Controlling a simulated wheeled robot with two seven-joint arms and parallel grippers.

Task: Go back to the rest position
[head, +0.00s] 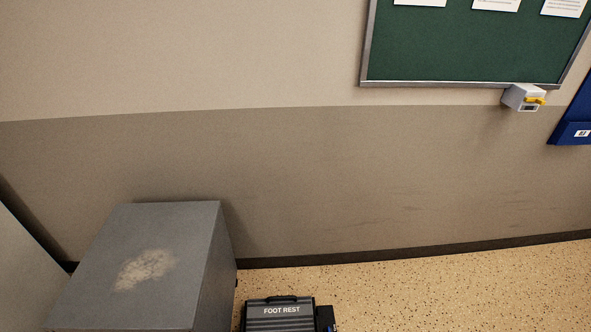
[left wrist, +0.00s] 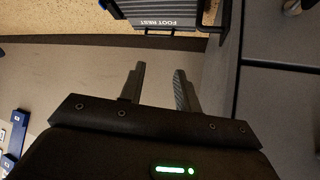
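My left gripper (left wrist: 158,88) shows in the left wrist view. Its two fingers stand apart with nothing between them, so it is open and empty. Beyond its fingertips are the wall and, at the top of that view, the black foot rest (left wrist: 168,14) on the floor. Neither gripper shows in the head view. My right gripper is in neither view.
In the head view a grey cabinet (head: 195,235) with a worn top stands at the lower left. The foot rest (head: 281,312) is beside it. A green board (head: 460,45), a small grey box (head: 515,97) and a blue holder (head: 575,115) are on the wall. Speckled floor (head: 450,285) is clear at right.

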